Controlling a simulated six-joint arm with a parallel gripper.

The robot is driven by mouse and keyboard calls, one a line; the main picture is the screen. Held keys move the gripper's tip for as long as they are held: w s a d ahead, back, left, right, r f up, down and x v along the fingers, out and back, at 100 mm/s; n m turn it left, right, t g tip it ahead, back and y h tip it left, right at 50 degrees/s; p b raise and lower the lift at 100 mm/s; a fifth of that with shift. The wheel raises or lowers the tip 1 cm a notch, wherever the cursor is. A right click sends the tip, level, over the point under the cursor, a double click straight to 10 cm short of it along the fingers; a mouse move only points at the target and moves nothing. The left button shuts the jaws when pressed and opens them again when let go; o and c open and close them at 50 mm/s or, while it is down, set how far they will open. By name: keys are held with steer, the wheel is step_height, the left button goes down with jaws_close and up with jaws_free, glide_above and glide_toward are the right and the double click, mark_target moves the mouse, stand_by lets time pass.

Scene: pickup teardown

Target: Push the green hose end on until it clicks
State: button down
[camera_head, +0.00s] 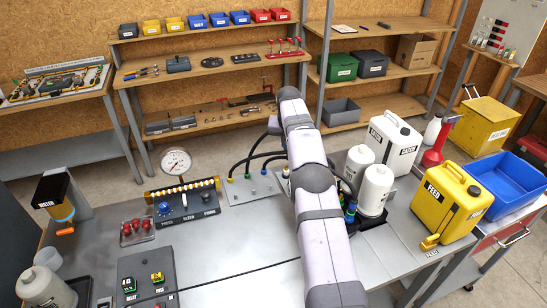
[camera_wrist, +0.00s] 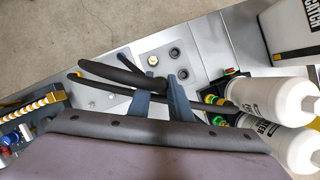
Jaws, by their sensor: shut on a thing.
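My gripper (camera_wrist: 164,90) shows as two dark blue fingers in the wrist view, shut on a black hose (camera_wrist: 112,74). The hose crosses over a grey plate (camera_wrist: 186,42) with dark round sockets and a brass-coloured fitting. The held hose's end is hidden at the fingers, so I cannot tell its colour or whether it touches a socket. Green and orange bands (camera_wrist: 217,120) show beside the white bottles, right of the fingers. In the head view, the plate (camera_head: 262,190) has black hoses (camera_head: 240,165) arching over it, and my arm hides the fingers.
White bottles (camera_head: 374,190) stand close right of my arm, near a white canister (camera_head: 392,142) and a yellow canister (camera_head: 450,205). A control box (camera_head: 187,207) with a gauge (camera_head: 176,163) stands left of the plate. The front middle of the bench is clear.

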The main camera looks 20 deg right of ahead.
steer(key=s+d+r+m+p, duration=0.1)
steer(key=s+d+r, duration=0.25)
steer(key=d, duration=0.25)
steer(key=s+d+r+m, duration=0.1)
steer(key=s+d+r, duration=0.2)
steer(key=s+d, duration=0.25)
steer(key=s+f+m+g+h, duration=0.1)
steer(key=s+f, duration=0.5)
steer(key=s, duration=0.2)
steer(key=shift+d+f+m, duration=0.2)
steer(key=shift+d+m, duration=0.1)
steer(key=shift+d, duration=0.1)
steer(key=shift+f+b, duration=2.35)
steer(key=shift+f, duration=0.15)
steer(key=shift+f, duration=0.25)
steer(key=shift+f, duration=0.35)
